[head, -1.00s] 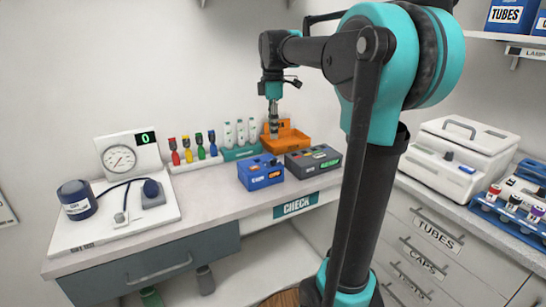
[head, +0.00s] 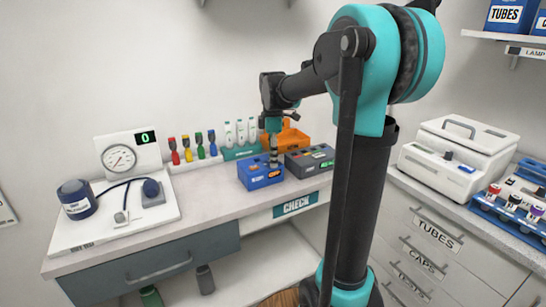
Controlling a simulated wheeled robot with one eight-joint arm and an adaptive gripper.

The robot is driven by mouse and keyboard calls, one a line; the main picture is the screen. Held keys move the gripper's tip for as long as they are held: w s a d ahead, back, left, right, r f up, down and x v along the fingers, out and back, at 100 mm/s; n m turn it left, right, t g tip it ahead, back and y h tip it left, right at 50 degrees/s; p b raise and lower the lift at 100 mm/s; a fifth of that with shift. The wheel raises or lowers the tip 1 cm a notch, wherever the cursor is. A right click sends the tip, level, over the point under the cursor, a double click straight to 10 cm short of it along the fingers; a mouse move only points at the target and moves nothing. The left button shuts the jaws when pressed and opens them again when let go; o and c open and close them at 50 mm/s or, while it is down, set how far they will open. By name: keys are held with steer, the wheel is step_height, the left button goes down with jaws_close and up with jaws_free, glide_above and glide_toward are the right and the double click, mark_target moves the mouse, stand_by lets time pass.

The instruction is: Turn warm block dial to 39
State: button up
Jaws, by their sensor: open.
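Two small blocks stand side by side on the counter: a blue block (head: 255,178) with a white label and an orange label or display on its front, and a dark grey block (head: 312,164) with a green-lit mark on its front. Their lettering is too small to read, so I cannot tell which is the warm block. No dial can be made out clearly on either. My gripper (head: 273,163) points down, open and empty, at the right part of the blue block. It hides part of that block's top; I cannot tell whether they touch.
An orange bin (head: 292,138) is behind the grey block. A rack of white-capped tubes (head: 240,141) and several coloured bottles (head: 192,147) stand along the wall. A gauge board (head: 130,157) with a green 0 is at left. The front counter between is clear.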

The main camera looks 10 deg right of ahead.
jaws_close()
steer(key=shift+m, duration=0.4)
steer(key=m, duration=0.9)
steer(key=shift+m, duration=0.4)
steer(key=m, duration=1.3)
steer(key=shift+m, duration=0.3)
